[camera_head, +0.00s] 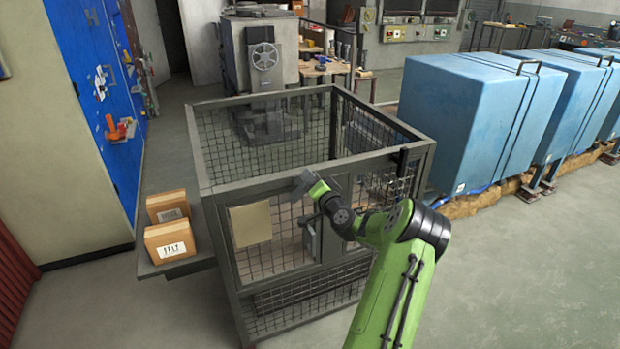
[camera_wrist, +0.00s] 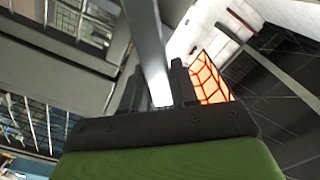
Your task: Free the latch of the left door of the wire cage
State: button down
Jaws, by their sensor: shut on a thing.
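The wire cage (camera_head: 222,185) stands in the middle of the head view. Its left door (camera_head: 279,258), mesh with a beige plate (camera_head: 250,224), looks closed in the front frame. My gripper (camera_head: 308,184) is at the door's upper right corner, by the top rail. In the wrist view my gripper (camera_wrist: 158,88) is shut on a flat grey bar, which looks like the latch (camera_wrist: 147,38). The bar runs up from between the fingers. A grey handle (camera_head: 311,238) sits lower, near the door's right edge. My wrist hides part of the frame there.
Two cardboard boxes (camera_head: 169,242) sit on a side shelf (camera_head: 178,268) left of the cage. Blue covered blocks (camera_head: 478,115) stand to the right. An orange mesh-patterned thing (camera_wrist: 208,78) shows beside the fingers in the wrist view. The floor front right is clear.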

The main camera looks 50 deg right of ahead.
jog(key=m, duration=0.3)
jog(key=f+m+p, duration=0.1)
jog(key=shift+s+d, duration=0.2)
jog(key=shift+d, duration=0.1)
jog(key=shift+f+m+p, duration=0.3)
jog(key=shift+m, duration=0.7)
jog(key=shift+f+m+p, duration=0.25)
jog(key=shift+m+p, duration=0.05)
jog(key=shift+m, duration=0.7)
jog(key=shift+f, duration=0.1)
jog(key=c, duration=1)
grip_release()
jog(key=shift+o, duration=0.2)
jog(key=v, duration=1.5)
jog(key=shift+s+a+b, duration=0.15)
jog(key=shift+s+b, duration=0.2)
jog(key=shift+b, duration=0.1)
